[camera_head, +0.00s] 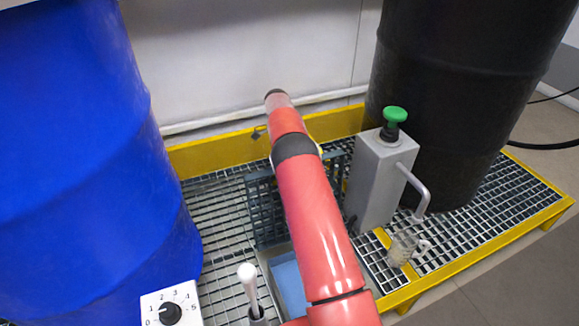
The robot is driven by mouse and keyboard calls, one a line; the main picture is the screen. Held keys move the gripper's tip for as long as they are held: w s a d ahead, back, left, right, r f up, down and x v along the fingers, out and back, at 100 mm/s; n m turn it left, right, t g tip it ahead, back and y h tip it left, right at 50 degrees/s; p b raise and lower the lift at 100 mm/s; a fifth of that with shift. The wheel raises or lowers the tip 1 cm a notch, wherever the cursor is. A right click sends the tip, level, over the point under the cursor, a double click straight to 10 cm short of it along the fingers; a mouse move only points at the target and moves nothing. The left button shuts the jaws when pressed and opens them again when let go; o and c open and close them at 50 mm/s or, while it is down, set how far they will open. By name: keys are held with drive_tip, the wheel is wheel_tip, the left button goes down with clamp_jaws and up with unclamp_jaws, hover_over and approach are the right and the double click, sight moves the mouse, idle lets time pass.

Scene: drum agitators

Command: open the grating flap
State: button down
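The grating flap (264,212) is a dark grid panel. It looks raised, standing steeply up from the floor grating behind my red arm. Its middle is hidden by the arm, and a part of it shows to the right of the arm. In front of it is a framed opening with a light blue surface (289,287) inside. My arm reaches from the bottom of the picture up over the flap. My gripper cannot be made out; I cannot tell whether it touches the flap.
A blue drum (75,160) stands at the left and a black drum (465,90) at the right. A grey dispenser (376,180) with a green knob (395,115) stands right of the arm, beside a clear mug (401,248). A white-tipped lever (248,280) and dial box (172,307) are in front.

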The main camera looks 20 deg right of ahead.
drive_tip(key=shift+s+f, duration=0.1)
drive_tip(key=shift+f, duration=0.35)
drive_tip(key=c, duration=1.5)
unclamp_jaws()
drive_tip(key=shift+d, duration=0.1)
drive_tip(key=shift+o, duration=0.2)
drive_tip(key=shift+r, duration=0.25)
